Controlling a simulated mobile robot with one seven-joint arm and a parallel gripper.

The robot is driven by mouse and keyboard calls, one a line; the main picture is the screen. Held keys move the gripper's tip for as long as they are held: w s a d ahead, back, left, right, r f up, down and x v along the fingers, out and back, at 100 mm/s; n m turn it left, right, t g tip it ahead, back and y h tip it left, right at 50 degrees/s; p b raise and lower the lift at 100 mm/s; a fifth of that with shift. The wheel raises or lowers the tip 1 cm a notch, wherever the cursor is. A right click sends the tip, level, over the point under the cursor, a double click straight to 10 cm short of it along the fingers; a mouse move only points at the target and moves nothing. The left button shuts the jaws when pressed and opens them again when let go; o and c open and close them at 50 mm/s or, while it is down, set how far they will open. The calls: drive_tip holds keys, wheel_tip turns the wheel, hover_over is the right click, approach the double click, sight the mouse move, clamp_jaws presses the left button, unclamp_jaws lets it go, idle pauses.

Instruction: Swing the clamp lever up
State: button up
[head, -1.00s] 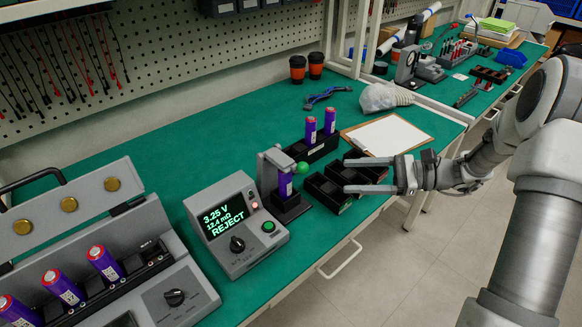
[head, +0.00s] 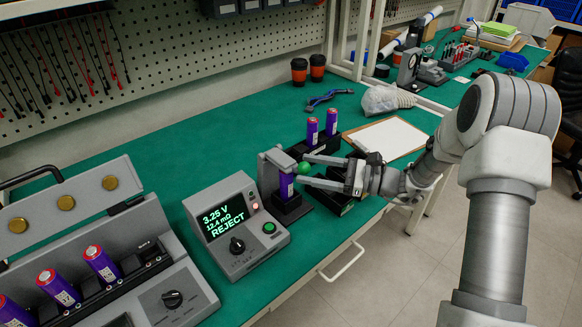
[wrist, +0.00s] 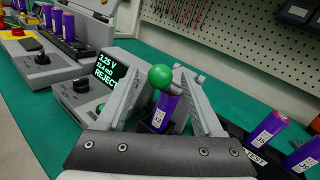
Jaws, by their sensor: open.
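The clamp lever's green ball knob (head: 304,168) sticks out from the grey clamp stand (head: 276,160) of the small test fixture. A purple cell (head: 286,186) stands upright in this fixture, below and beside the knob. My gripper (head: 303,171) is open, with its two fingers reaching left to either side of the knob. The fingers are apart from each other, and I cannot tell whether either touches the knob. The lever's arm is mostly hidden.
A tester box (head: 236,224) reading REJECT stands left of the fixture. Black trays (head: 340,205) lie under my gripper, and a rack holds two purple cells (head: 331,122) behind. A clipboard (head: 388,138) lies to the right. The green bench is clear behind the tester.

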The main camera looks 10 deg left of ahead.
sight(287, 160)
drive_tip(key=a, duration=0.5)
drive_tip(key=shift+w, duration=0.3)
clamp_jaws()
idle(1.1)
